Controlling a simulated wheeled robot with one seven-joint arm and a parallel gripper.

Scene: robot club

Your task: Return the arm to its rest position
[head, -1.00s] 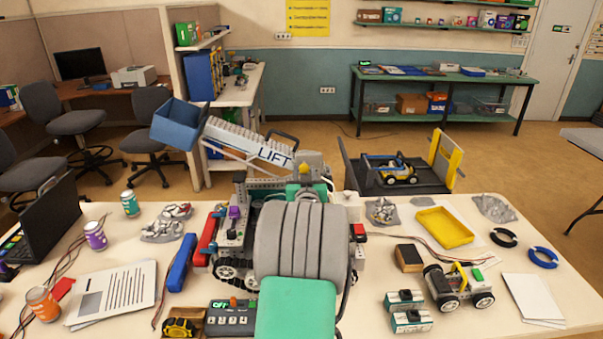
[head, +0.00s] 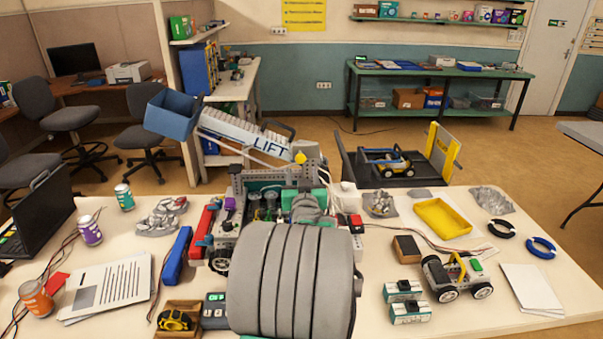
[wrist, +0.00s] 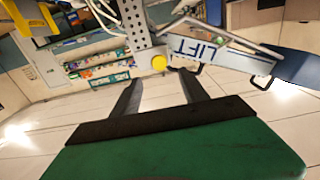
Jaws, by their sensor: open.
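My gripper shows in the wrist view (wrist: 159,77), with its two dark fingers apart and nothing between them. Beyond the fingers are the lift machine's yellow knob, grey perforated beam and LIFT arm. In the head view, my grey ribbed arm link stands large at the bottom centre, in front of the lift machine (head: 285,178). It hides part of that machine and of the table, and my fingers cannot be made out there. The machine's LIFT boom (head: 240,131) slants up to the left to a blue bucket (head: 172,113).
The white table (head: 395,325) is crowded. A laptop (head: 42,215), cans and papers are at left; a yellow tray (head: 443,217), a small wheeled car (head: 455,276) and blue-grey modules at right. A dark platform with a toy vehicle (head: 387,162) stands behind the table.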

